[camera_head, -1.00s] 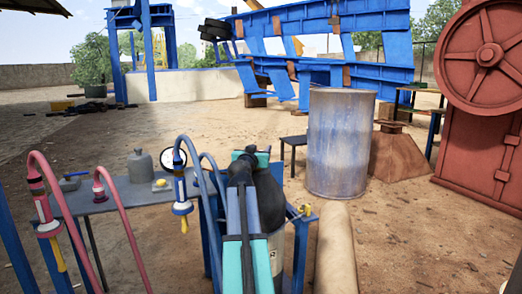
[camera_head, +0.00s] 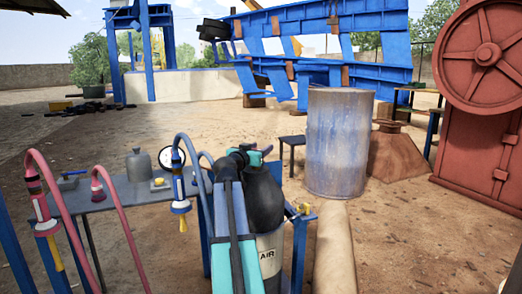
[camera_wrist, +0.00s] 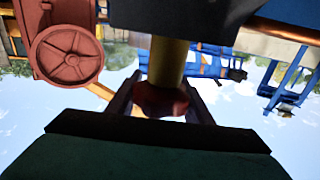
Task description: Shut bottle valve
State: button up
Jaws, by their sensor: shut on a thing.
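The dark-topped bottle (camera_head: 264,198), with a pale band marked AIR, stands upright at the blue frame just right of my arm in the head view. My arm covers its left side and hides its valve there. In the wrist view, which looks upside down, a reddish valve knob (camera_wrist: 162,103) sits on a yellow stem (camera_wrist: 168,62) below a dark block. My gripper (camera_wrist: 162,108) has one finger on each side of the knob and is shut on it. I cannot tell from these views how far the valve is turned.
A metal bench (camera_head: 120,192) with a grey canister (camera_head: 139,165) is on the left, with red and blue hoses hanging in front. A round gauge (camera_head: 171,158) stands close left of my arm. A blue drum (camera_head: 338,145) and a tan pipe (camera_head: 335,250) are to the right.

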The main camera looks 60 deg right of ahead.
jog(key=m+g, duration=0.1)
jog(key=g, duration=0.1)
jog(key=s+m+g, duration=0.1)
jog(key=m+g, duration=0.1)
jog(key=g, duration=0.1)
jog(key=r+m+g+y, duration=0.1)
jog(key=m+g, duration=0.1)
jog(key=g, duration=0.1)
jog(key=shift+s, duration=0.2)
jog(key=m+g+y, duration=0.1)
jog(key=s+m+g, duration=0.1)
jog(key=g, duration=0.1)
jog(key=shift+a+m+y+p, duration=0.15)
jog(key=shift+m+y+p, duration=0.15)
jog(key=shift+y+p, duration=0.1)
jog(key=shift+s+a+m+g+y, duration=0.15)
jog(key=shift+m+g+y, duration=0.2)
jog(key=shift+g, duration=0.35)
jog(key=shift+c, duration=0.2)
jog(key=shift+o, duration=0.2)
jog(key=shift+s+a+f, duration=0.1)
jog(key=o, duration=0.9)
jog(key=shift+o, duration=0.7)
jog(key=shift+f, duration=0.1)
